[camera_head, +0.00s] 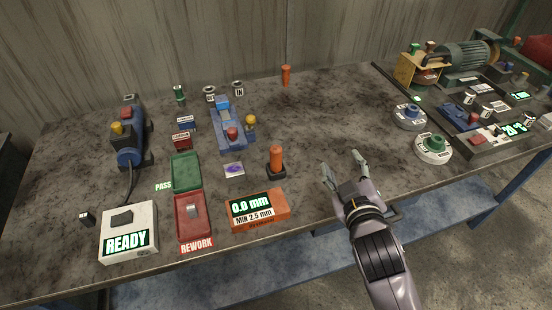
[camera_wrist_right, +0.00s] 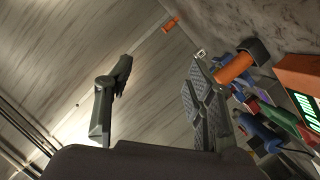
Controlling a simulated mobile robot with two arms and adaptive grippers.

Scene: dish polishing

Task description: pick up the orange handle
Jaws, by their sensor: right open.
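An orange handle (camera_head: 276,158) stands upright in a dark base near the middle front of the table. A second, smaller orange piece (camera_head: 286,75) stands at the back by the wall; I cannot tell whether it is also a handle. My right gripper (camera_head: 343,165) is open and empty, to the right of the front handle and apart from it. In the right wrist view the gripper (camera_wrist_right: 155,90) has its fingers wide apart, and the front handle (camera_wrist_right: 236,68) shows beyond the right finger. The back orange piece (camera_wrist_right: 171,23) shows near the top. My left gripper is not in view.
An orange gauge box (camera_head: 258,210) reading 0.0 mm lies in front of the handle. Green (camera_head: 187,170) and red (camera_head: 193,216) trays, a blue device (camera_head: 232,128) and a white READY box (camera_head: 129,232) are left. Round stations (camera_head: 433,148) stand right.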

